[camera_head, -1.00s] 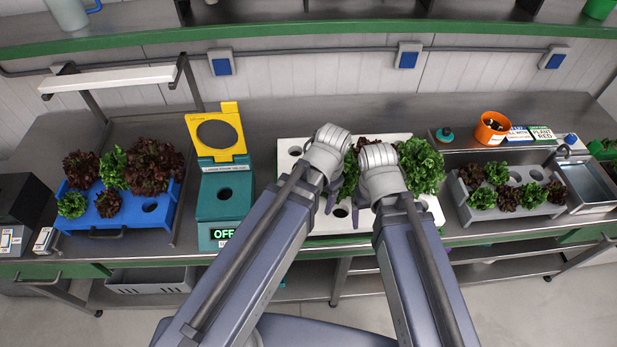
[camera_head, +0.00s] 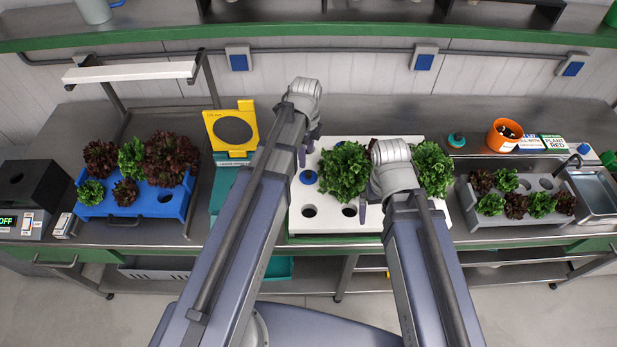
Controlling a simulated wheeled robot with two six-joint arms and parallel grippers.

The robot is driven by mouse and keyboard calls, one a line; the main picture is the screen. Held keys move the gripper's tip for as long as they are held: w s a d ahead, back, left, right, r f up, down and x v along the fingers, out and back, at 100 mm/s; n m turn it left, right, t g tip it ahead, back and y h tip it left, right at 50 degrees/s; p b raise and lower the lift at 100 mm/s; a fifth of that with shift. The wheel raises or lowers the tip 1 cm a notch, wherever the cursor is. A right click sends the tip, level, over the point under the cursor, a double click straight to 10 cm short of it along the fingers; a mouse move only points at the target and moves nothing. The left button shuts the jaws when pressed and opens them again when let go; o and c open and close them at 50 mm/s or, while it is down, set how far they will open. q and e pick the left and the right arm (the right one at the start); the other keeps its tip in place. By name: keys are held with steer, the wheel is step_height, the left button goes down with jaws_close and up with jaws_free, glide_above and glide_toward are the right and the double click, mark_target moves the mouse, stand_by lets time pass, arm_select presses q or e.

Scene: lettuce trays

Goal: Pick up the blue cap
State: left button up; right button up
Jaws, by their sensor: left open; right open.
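A round blue cap (camera_head: 308,177) sits at one hole of the white tray (camera_head: 296,226), near its left side. A second small blue piece (camera_head: 339,144) shows behind the lettuce, partly hidden. My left gripper (camera_head: 311,139) is open and empty over the tray's back left corner, above the cap in the picture. My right gripper (camera_head: 371,212) is open over the front middle of the tray, beside a green lettuce (camera_head: 344,172); its fingers are partly hidden by its wrist.
Another green lettuce (camera_head: 432,170) stands at the tray's right. A blue tray (camera_head: 166,205) with lettuces is at the left, a grey tray (camera_head: 480,222) at the right. A yellow and teal device stands left of the white tray, partly behind my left arm. An orange pot (camera_head: 502,136) stands behind.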

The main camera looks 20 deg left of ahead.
mark_target(309, 172)
arm_select(q)
steer(key=shift+s+d+f+b, duration=0.1)
steer(key=shift+d+f+b, duration=0.1)
steer(key=shift+f+b, duration=1.65)
steer(key=shift+s+d+f+b, duration=0.1)
steer(key=shift+d+f+b, duration=0.05)
steer(key=shift+f+b, duration=1.65)
steer(key=shift+c, duration=0.3)
jaws_close()
